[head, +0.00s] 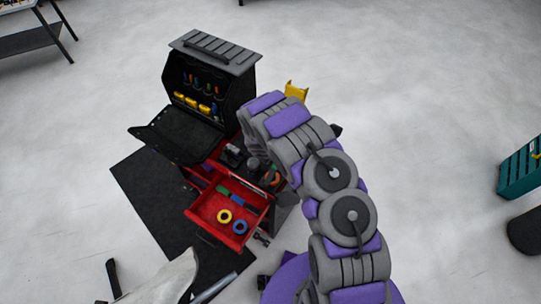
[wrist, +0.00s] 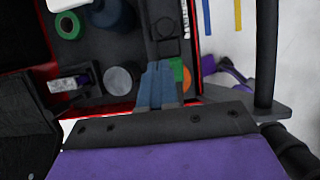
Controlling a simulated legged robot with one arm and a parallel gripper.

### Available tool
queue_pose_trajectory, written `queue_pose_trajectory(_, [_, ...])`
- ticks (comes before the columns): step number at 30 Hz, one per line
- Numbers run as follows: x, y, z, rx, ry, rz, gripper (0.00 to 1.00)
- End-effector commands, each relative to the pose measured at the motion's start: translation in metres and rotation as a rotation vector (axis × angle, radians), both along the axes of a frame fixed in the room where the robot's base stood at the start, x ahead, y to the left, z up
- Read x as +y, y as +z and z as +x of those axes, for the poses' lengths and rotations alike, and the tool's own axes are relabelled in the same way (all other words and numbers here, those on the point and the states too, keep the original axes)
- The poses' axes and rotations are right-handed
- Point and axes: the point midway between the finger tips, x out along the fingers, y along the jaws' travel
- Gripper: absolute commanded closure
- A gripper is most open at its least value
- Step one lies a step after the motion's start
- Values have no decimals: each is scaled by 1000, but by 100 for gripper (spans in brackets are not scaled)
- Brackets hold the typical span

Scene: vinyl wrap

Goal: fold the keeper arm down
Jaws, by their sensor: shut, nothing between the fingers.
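My gripper (wrist: 157,78) shows in the wrist view as two blue-grey fingers close together, with nothing between them. It is over the dark, red-edged top tray (wrist: 115,104) of the tool cart. In the head view my arm reaches over the right side of the cart, and its end hides the fingers. I cannot pick out the keeper arm for certain. A black post (wrist: 265,55) stands to the right of the fingers in the wrist view, apart from them, and may be part of it.
The tray holds a green tape roll (wrist: 67,26), a dark blue roll (wrist: 112,15) and a grey round lid (wrist: 119,78). In the head view, a red drawer (head: 205,212) stands open below, and the cart's black lid cabinet (head: 217,58) rises behind. Open floor lies to the right.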

Motion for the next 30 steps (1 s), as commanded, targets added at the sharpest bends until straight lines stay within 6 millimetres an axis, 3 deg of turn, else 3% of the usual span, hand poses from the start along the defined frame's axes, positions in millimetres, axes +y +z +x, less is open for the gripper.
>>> queue_pose_trajectory(2, [-5,-8,3,3,-3,0,100])
queue_pose_trajectory(22, [-2,11,3,0,0,-1,100])
queue_pose_trajectory(30, [-3,11,3,1,0,-1,100])
